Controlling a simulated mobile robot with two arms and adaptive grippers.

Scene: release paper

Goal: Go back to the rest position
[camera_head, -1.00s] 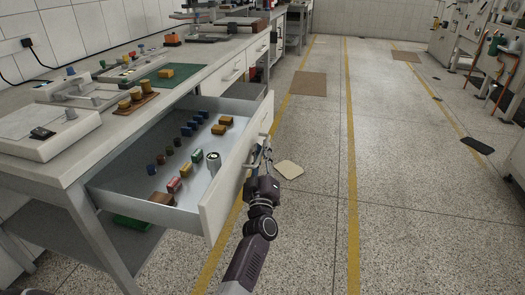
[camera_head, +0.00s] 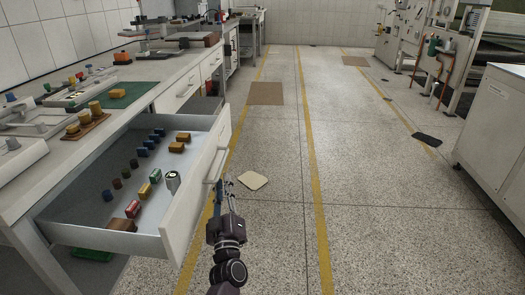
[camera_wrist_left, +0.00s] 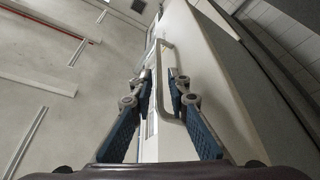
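My left gripper (camera_head: 226,186) is in front of the open drawer (camera_head: 200,190), by its pull handle (camera_head: 214,165). In the left wrist view the two blue-padded fingers (camera_wrist_left: 158,78) are spread apart, and the handle (camera_wrist_left: 159,105) shows between them in the picture. Nothing is clamped; I cannot tell how far the handle is from the fingers. My right gripper is in neither view.
The drawer holds several small coloured blocks and cylinders and a grey can (camera_head: 172,183). The workbench (camera_head: 60,168) runs along the left. A pale flat square (camera_head: 253,180) lies on the floor. A white cabinet (camera_head: 490,130) stands at right; the middle floor is clear.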

